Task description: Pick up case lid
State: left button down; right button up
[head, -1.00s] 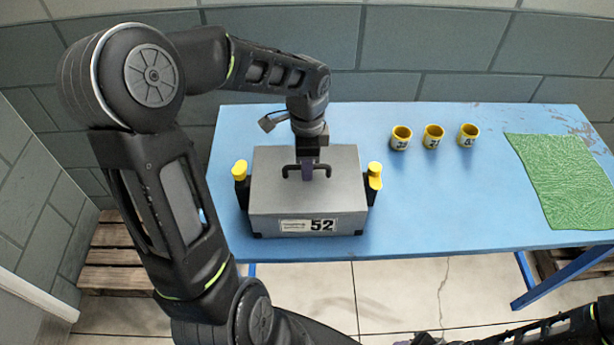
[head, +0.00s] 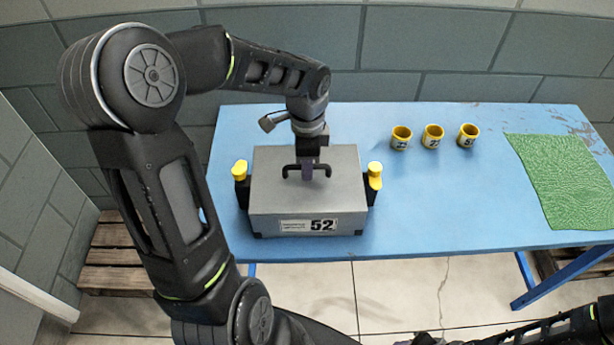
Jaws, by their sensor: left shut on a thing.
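The case is a grey box on the blue table, marked 52 on its front. Its grey lid (head: 340,165) is on top and has a black bar handle (head: 322,170). My left gripper (head: 307,173) reaches down from above and is shut on the middle of the handle. The lid sits on the case, with no gap that I can see. Black latches with yellow tops stand at the case's left side (head: 240,171) and right side (head: 375,176). My right arm shows at the bottom right corner, but its gripper cannot be made out.
Three yellow cups (head: 401,138) with labels stand in a row right of the case. A green cloth (head: 565,180) lies at the right end of the blue table (head: 450,205). A grey block wall (head: 450,50) rises behind.

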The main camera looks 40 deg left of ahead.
pick_arm(q)
jog(key=shift+r, duration=0.1)
dwell(0.3)
notch_tip(320, 180, up, 10)
jog(key=shift+f+b, duration=0.1)
jog(key=shift+b, duration=0.5)
dwell(0.4)
